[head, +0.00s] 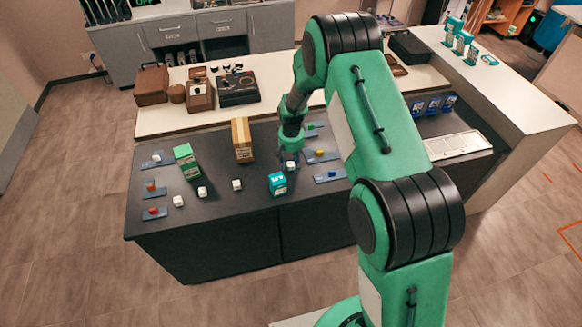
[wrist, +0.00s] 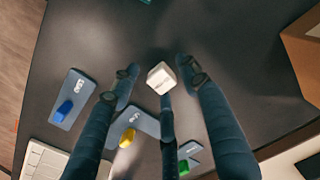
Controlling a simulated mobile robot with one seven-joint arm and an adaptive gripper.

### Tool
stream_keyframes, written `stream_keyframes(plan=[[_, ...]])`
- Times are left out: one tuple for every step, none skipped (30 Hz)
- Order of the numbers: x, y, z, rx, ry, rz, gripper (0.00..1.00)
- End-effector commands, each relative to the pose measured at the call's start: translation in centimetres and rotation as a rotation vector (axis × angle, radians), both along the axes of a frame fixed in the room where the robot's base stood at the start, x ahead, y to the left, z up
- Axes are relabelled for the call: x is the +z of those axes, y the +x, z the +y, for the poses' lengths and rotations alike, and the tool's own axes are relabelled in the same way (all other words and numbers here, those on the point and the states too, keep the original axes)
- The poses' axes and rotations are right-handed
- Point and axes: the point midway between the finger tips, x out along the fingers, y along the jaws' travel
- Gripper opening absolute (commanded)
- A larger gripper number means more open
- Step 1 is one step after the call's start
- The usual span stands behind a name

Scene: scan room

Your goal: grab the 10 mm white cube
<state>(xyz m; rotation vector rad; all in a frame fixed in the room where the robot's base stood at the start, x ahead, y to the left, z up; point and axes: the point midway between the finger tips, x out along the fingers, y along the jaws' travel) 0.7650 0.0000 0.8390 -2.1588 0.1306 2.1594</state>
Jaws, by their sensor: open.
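A white cube (wrist: 161,77) sits on the dark table in the wrist view, with a small marking too blurred to read. My gripper (wrist: 156,80) is open, its fingers spread around the cube with visible gaps at the left and right fingertips. The third finger comes up just below the cube in the picture; I cannot tell whether it touches. In the head view my gripper (head: 289,152) points down at the table's right half, close over a white cube (head: 291,165). Other white cubes stand to the left, including one in the middle (head: 236,185) and one at the far left (head: 178,201).
Blue plates with small coloured pieces lie nearby, one with a yellow piece (head: 321,155) and one with a blue piece (wrist: 63,112). A teal box (head: 278,184) stands in front of my gripper. A brown-yellow box (head: 242,140) and a green box (head: 186,160) stand left.

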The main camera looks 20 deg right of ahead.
Motion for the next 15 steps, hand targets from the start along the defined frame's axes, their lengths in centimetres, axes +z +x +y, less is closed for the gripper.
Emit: stream_keyframes(plan=[[0.04, 0.02, 0.01, 0.0, 0.0, -0.001, 0.45], [0.05, 0.02, 0.01, 0.0, 0.0, 0.0, 0.45], [0.05, 0.02, 0.01, 0.0, 0.0, 0.0, 0.45], [0.05, 0.01, 0.01, 0.0, 0.0, 0.0, 0.45], [0.06, 0.01, 0.01, 0.0, 0.0, 0.0, 0.45], [0.06, 0.01, 0.01, 0.0, 0.0, 0.0, 0.45], [0.06, 0.0, 0.01, 0.0, 0.0, 0.0, 0.45], [0.06, 0.0, 0.01, 0.0, 0.0, 0.0, 0.45], [0.06, 0.0, 0.01, 0.0, 0.0, 0.0, 0.45], [0.06, 0.0, 0.01, 0.0, 0.0, 0.0, 0.45], [0.06, 0.0, 0.01, 0.0, 0.0, 0.0, 0.45], [0.06, 0.0, 0.01, 0.0, 0.0, 0.0, 0.45], [0.06, 0.0, 0.01, 0.0, 0.0, 0.0, 0.45], [0.06, 0.0, 0.01, 0.0, 0.0, 0.0, 0.45], [0.06, 0.0, 0.01, 0.0, 0.0, 0.0, 0.37]])
